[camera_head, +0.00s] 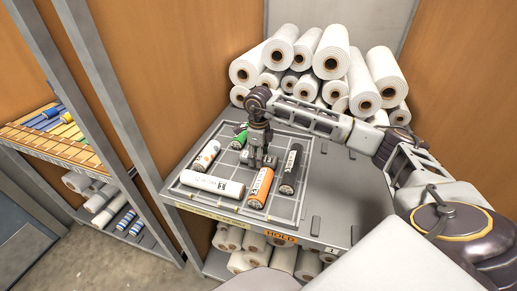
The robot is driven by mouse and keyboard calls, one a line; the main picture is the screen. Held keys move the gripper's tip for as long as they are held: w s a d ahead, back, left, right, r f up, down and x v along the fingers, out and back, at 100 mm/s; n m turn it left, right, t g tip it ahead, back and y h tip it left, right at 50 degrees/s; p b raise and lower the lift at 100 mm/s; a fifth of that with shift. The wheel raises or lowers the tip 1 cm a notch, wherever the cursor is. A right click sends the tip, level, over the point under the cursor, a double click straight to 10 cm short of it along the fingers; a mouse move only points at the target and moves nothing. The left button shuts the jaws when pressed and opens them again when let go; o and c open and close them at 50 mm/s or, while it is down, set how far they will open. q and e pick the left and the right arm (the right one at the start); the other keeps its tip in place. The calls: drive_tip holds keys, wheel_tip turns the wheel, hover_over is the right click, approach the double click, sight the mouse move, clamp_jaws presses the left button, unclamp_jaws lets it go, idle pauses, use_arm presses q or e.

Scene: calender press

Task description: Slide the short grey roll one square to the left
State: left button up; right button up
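A dark grey roll (290,170) with pale markings lies on the gridded board (300,213), at the right of the group of rolls. My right gripper (258,160) points down over the middle of the board, left of the grey roll and just behind the orange roll (260,187). My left gripper is not in view.
A long white roll (211,184) lies at the front left of the board, a white-and-orange roll (206,156) behind it, and a green roll (239,138) further back. Large white rolls (331,62) are stacked behind. A metal post (110,90) stands at left.

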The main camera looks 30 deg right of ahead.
sight(241, 153)
drive_tip(key=shift+f, duration=0.7)
drive_tip(key=shift+c, duration=0.4)
drive_tip(key=c, duration=0.6)
drive_tip(key=shift+w+a, duration=1.15)
drive_tip(key=shift+w, duration=0.25)
drive_tip(key=shift+w+a, duration=1.15)
drive_tip(key=shift+w, duration=0.2)
drive_tip(key=shift+c, duration=0.2)
drive_tip(key=o, duration=1.1)
drive_tip(key=shift+r, duration=0.1)
drive_tip(key=shift+r, duration=0.1)
